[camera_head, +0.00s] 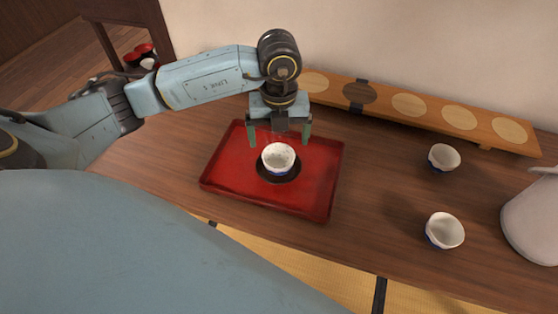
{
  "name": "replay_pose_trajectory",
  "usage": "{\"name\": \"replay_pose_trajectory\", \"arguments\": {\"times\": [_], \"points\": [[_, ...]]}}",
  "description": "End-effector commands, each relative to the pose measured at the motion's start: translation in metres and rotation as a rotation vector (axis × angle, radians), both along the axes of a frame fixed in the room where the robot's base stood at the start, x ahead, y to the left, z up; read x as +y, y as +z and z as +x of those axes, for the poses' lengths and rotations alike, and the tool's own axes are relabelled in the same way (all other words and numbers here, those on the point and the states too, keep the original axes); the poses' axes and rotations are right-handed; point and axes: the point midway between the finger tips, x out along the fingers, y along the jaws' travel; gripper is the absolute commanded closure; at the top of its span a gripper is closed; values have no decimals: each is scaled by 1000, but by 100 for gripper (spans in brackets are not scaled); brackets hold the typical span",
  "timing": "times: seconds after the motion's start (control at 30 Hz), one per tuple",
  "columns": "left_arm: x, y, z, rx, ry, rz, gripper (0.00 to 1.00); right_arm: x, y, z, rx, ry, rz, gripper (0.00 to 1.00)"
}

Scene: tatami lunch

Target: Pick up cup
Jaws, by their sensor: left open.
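A small white cup (278,155) with a blue lower band stands upright on a dark round saucer (290,177) on a red tray (322,190). My left gripper (279,142) is open and points down over the tray, just behind and above the cup. Its two fingers are spread to the left and right of the cup's far side, with nothing between them that I can see held. Two more cups stand on the table at the right: one farther back (444,157) and one nearer (444,230). My right gripper is not in view.
A long wooden board (430,110) with round inlays lies along the wall behind. A pale jug-like vessel (532,222) stands at the right edge. The brown table (380,200) is clear between the tray and the right cups.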

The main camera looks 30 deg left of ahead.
Motion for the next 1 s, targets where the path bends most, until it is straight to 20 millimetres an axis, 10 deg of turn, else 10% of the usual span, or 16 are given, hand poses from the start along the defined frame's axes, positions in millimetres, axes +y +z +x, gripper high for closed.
{"name": "replay_pose_trajectory", "arguments": {"times": [0.87,1.0], "points": [[2,-75,1,0,-2,-2,6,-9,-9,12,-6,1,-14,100],[2,-75,1,0,-2,-2,21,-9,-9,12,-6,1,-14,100]]}}
